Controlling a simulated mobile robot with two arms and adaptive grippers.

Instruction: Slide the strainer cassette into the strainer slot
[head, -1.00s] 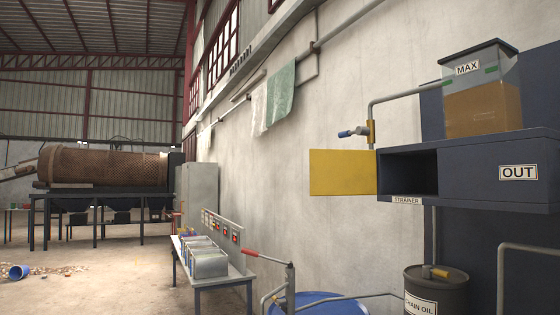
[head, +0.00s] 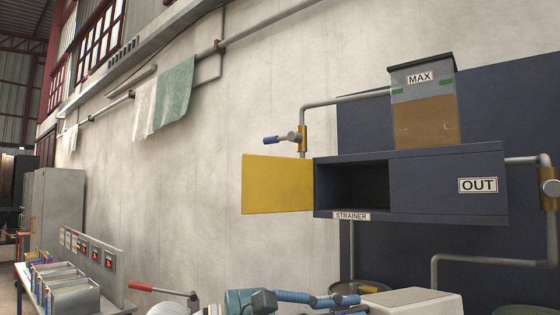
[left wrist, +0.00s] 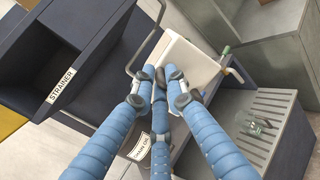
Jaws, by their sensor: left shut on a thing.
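The strainer slot is the dark open compartment (head: 353,186) in the navy cabinet, above the STRAINER label (head: 351,216). Its yellow door (head: 277,185) is swung open to the left. In the left wrist view the slot opening (left wrist: 50,45) is at upper left. In the head view the gripper (head: 335,300) and the pale box (head: 412,302) are at the bottom edge, below and outside the slot. The fingers hide part of the box. My right gripper is not in view.
Pipes with a valve (head: 303,138) run left of the cabinet, and another pipe (head: 500,260) runs at right. A red lever (head: 160,289) and a table with metal bins (head: 62,285) stand lower left. A slatted shelf (left wrist: 270,100) holds a glass jar (left wrist: 255,125).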

